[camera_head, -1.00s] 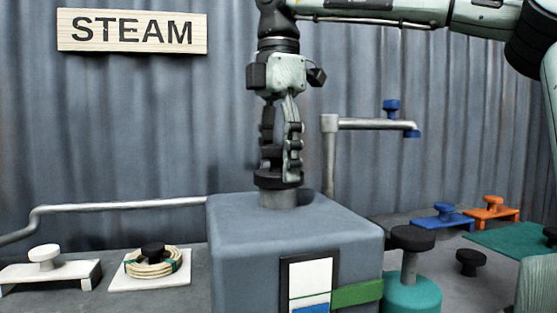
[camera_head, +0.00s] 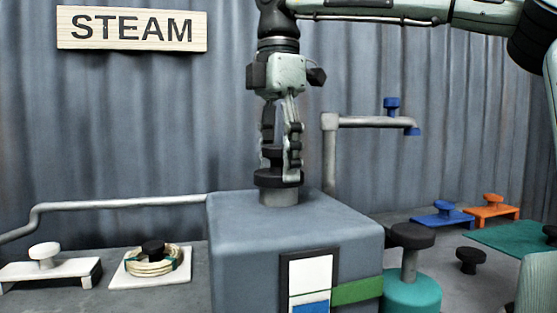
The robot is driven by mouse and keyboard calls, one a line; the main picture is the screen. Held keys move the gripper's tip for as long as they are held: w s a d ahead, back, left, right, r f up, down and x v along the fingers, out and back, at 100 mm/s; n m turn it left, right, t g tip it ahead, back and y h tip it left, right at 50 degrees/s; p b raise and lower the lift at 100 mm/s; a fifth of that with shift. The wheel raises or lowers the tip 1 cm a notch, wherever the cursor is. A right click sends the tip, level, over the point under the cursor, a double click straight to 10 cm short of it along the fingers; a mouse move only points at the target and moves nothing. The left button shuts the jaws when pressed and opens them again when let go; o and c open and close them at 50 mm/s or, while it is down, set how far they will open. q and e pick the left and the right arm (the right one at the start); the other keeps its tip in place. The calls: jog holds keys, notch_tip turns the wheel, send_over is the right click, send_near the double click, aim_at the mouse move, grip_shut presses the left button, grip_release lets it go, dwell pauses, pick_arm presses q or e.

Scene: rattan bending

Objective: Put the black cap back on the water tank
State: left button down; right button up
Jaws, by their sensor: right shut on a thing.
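The water tank (camera_head: 235,235) is a large grey-blue box in the middle, with a short grey neck (camera_head: 279,198) on top. The black cap (camera_head: 265,180) sits level on this neck, with its knob (camera_head: 272,154) standing up between my fingers. My right gripper (camera_head: 281,165) points straight down over the tank and is shut on the black cap. The contact between the cap's underside and the neck is too small to judge. My left gripper is not in view.
A tap pipe (camera_head: 330,165) with blue fittings stands behind the tank at right. A teal container (camera_head: 412,294) with a black-topped post stands close at its right. Blue (camera_head: 440,217) and orange (camera_head: 495,214) stands sit farther right. A rattan coil (camera_head: 152,267) lies at left.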

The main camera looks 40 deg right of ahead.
jog(key=shift+f+b, duration=0.4)
jog(key=shift+f, duration=0.2)
dwell(0.3)
jog(key=o, duration=1.3)
jog(key=shift+o, duration=0.5)
jog(key=shift+o, duration=0.9)
